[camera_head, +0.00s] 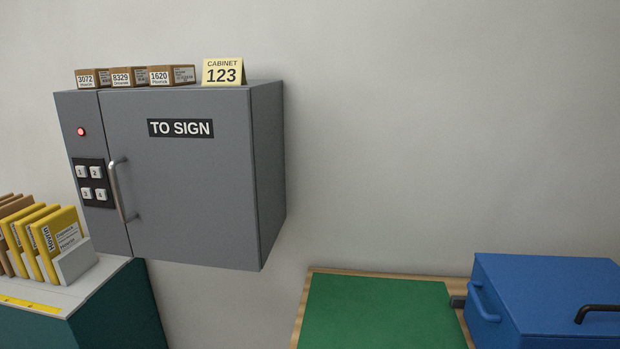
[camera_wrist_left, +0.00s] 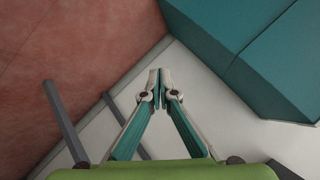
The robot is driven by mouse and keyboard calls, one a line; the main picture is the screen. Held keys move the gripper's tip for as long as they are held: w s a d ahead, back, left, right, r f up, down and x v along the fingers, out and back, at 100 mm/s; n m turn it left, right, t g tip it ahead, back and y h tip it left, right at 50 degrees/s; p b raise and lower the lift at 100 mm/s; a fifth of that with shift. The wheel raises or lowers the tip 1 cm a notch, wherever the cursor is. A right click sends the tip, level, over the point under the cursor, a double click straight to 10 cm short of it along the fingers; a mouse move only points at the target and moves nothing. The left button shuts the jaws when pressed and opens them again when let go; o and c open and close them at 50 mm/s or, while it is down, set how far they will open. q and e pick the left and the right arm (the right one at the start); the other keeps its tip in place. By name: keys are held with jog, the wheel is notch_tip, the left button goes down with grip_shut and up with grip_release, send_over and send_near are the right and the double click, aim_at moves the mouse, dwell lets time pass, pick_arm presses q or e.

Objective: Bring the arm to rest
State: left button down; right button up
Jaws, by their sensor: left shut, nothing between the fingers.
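My left gripper (camera_wrist_left: 160,78) shows in the left wrist view with its two fingertips together, shut and empty. Pale floor or wall surface lies behind its tips, and it touches nothing that I can see. Neither gripper shows in the head view. My right gripper is in neither view.
A grey cabinet (camera_head: 190,190) marked TO SIGN is shut, with small boxes (camera_head: 122,77) and a 123 sign (camera_head: 223,72) on top. Yellow parcels (camera_head: 58,240) stand at left. A green mat (camera_head: 380,315) and blue box (camera_head: 545,295) are at right. A teal block (camera_wrist_left: 255,50) is near my left gripper.

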pick_arm(q)
jog(key=s+d+f+n+g, duration=0.1)
jog(key=s+d+f+g, duration=0.1)
jog(key=s+d+f, duration=0.4)
jog(key=s+d+f+n+g+h, duration=0.1)
jog(key=s+d+f, duration=0.4)
jog(key=s+d, duration=0.6)
jog(key=s+d+f+n+g+h, duration=0.1)
jog(key=s+d+f+n+g, duration=0.2)
jog(key=s+d, duration=0.6)
jog(key=s+f+g, duration=0.2)
jog(key=s+f, duration=0.1)
jog(key=s, duration=0.2)
jog(key=shift+d+f, duration=0.25)
jog(key=shift+f, duration=0.1)
